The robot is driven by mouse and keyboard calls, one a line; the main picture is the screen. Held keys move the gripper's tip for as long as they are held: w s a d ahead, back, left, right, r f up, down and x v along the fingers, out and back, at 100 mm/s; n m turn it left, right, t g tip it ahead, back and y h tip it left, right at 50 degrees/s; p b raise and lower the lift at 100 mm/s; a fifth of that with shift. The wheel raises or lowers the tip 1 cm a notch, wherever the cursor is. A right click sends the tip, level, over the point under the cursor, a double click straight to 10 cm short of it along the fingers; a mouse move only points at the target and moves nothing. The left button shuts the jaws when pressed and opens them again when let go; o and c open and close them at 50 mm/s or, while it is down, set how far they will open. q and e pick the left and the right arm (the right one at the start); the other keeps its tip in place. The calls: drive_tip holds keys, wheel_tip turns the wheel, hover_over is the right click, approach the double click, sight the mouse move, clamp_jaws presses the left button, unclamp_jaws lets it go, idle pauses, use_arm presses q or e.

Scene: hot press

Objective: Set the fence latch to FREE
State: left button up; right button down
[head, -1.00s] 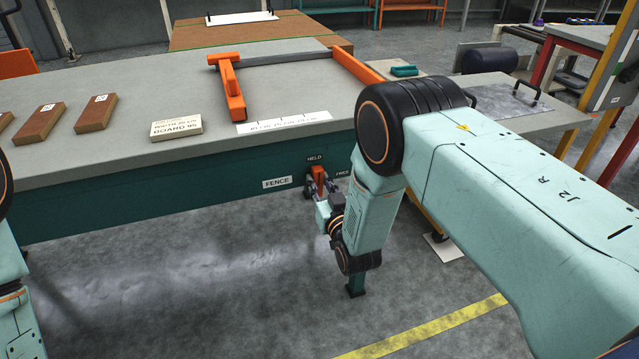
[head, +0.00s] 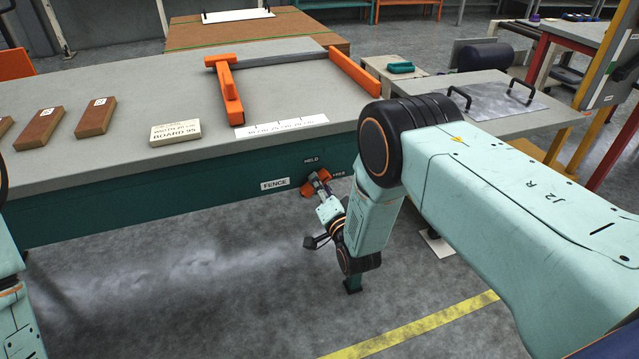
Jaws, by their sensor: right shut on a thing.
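The orange fence latch (head: 311,190) is on the green front face of the bench, right of the FENCE label (head: 275,184). The HELD label (head: 311,160) is above it and the FREE label (head: 339,174) is to its upper right. My right gripper (head: 319,183) is shut on the latch and covers part of it. The latch looks tilted toward the FREE side; its exact angle is hard to tell. My left gripper is out of view; only parts of my left arm show at the left edge.
On the grey bench top (head: 150,95) lie an orange fence (head: 230,95), a scale strip (head: 282,126), a board label block (head: 176,132) and several brown blocks (head: 95,117). A side table with a metal plate (head: 490,101) stands right. The floor before the bench is clear.

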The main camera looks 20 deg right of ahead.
drive_tip(key=shift+d+f+m+p, duration=0.1)
drive_tip(key=shift+f+m+p, duration=0.1)
drive_tip(key=shift+m, duration=1.65)
drive_tip(key=shift+f+m+p, duration=0.1)
drive_tip(key=shift+f+m, duration=0.05)
drive_tip(key=shift+m, duration=1.7)
drive_tip(key=c, duration=1.1)
unclamp_jaws()
drive_tip(key=shift+c, duration=0.2)
drive_tip(key=s, duration=1.2)
drive_tip(key=shift+d, duration=0.2)
